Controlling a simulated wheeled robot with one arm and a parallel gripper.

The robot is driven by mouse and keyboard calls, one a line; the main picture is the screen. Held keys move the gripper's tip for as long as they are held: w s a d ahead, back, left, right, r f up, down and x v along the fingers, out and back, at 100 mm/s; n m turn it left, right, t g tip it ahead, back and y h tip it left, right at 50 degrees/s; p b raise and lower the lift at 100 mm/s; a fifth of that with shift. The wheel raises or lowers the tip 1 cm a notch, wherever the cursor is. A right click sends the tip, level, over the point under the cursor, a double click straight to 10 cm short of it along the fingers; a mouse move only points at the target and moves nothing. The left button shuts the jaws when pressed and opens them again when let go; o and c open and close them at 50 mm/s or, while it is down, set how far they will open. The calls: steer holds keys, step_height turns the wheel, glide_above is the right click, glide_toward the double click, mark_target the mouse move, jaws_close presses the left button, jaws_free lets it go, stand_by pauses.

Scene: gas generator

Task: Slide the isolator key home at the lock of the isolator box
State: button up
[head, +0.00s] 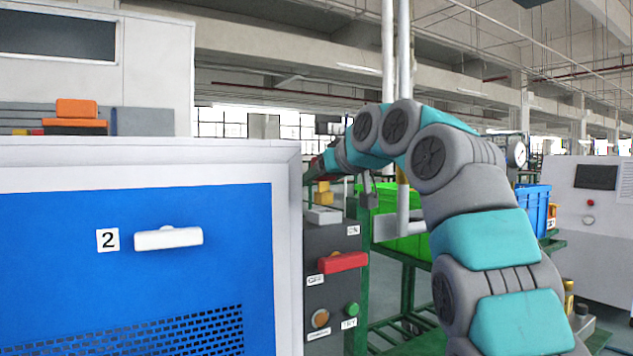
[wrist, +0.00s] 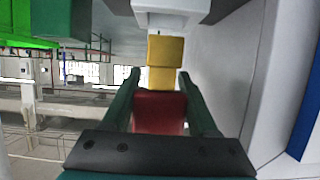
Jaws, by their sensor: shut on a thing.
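My gripper (wrist: 160,78) is shut on the red grip of the isolator key (wrist: 158,112), between its two dark green fingers. Two yellow blocks (wrist: 165,50) line up beyond the red part and look like the key's shank. They also show in the head view (head: 323,198), below my gripper. The pale grey lock (wrist: 172,15) is just past the yellow end, and in the head view it stands out from the isolator box (head: 335,240). I cannot tell whether the yellow end touches the lock or sits inside it. My fingertips are mostly hidden in the head view.
The box face carries a red handle (head: 343,262), a green button (head: 352,309) and an orange-brown round button (head: 320,318). A blue-fronted cabinet (head: 230,230) stands close on the left. A green cart with green bins (head: 405,245) is behind my arm.

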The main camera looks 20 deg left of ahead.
mark_target(317, 197)
steer(key=shift+f+b, duration=1.6)
steer(key=shift+f, duration=0.1)
steer(key=o, duration=1.5)
steer(key=b+v, duration=0.1)
steer(key=v, duration=0.7)
steer(key=shift+a, duration=0.1)
